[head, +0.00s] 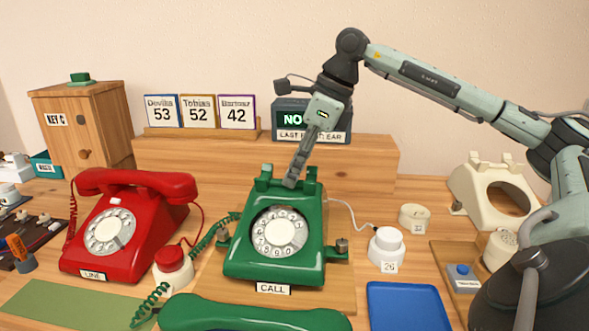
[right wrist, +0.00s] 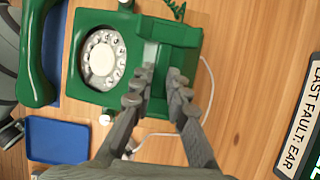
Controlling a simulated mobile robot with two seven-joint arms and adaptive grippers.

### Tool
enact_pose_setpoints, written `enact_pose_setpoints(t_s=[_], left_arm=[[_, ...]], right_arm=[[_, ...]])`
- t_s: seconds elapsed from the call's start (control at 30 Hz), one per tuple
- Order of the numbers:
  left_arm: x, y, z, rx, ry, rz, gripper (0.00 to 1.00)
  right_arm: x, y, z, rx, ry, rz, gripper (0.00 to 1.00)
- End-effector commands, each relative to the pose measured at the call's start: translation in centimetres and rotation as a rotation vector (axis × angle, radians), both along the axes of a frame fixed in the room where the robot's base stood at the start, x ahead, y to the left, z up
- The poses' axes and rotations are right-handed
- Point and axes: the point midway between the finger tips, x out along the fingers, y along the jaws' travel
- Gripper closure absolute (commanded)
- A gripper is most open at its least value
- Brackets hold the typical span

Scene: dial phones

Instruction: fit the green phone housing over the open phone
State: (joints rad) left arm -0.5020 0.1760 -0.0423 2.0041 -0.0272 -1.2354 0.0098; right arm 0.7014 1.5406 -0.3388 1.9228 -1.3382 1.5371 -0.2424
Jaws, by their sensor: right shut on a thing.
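The green phone housing (head: 262,262) sits around the dial of the open phone (head: 279,232) on a wooden base in the middle of the table. The white number ring shows through its round opening. In the right wrist view the housing (right wrist: 76,62) also surrounds the dial (right wrist: 101,59). My right gripper (head: 291,183) reaches down from above to the housing's back top, between the cradle prongs. In the right wrist view its fingers (right wrist: 160,80) are shut on the housing's raised top part. Whether the housing's lower edge is fully seated is hidden. My left gripper is not in view.
A green handset (head: 255,315) lies in front. Metal-knobbed green brackets (head: 341,247) flank the housing. A red phone (head: 125,232) stands left, a red-topped button (head: 173,262) beside it. A blue tray (head: 407,306) and white knob (head: 386,246) are right; a cream housing (head: 468,190) stands farther right.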

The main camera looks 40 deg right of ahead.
Motion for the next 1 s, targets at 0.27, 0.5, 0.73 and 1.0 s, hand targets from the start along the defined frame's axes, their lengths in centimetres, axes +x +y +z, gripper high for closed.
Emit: enact_pose_setpoints(t_s=[0.27, 0.5, 0.73, 1.0], left_arm=[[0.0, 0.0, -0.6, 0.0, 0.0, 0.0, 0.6], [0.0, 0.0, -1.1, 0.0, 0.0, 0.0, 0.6], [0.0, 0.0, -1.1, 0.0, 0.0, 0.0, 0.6], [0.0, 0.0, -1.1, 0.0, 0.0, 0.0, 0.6]], right_arm=[[0.0, 0.0, -0.6, 0.0, -0.002, 0.0, 1.0], [0.0, 0.0, -1.2, 0.001, -0.001, 0.0, 1.0], [0.0, 0.1, -1.2, 0.001, 0.001, 0.001, 1.0], [0.0, 0.1, -1.2, 0.001, 0.001, 0.002, 0.61]])
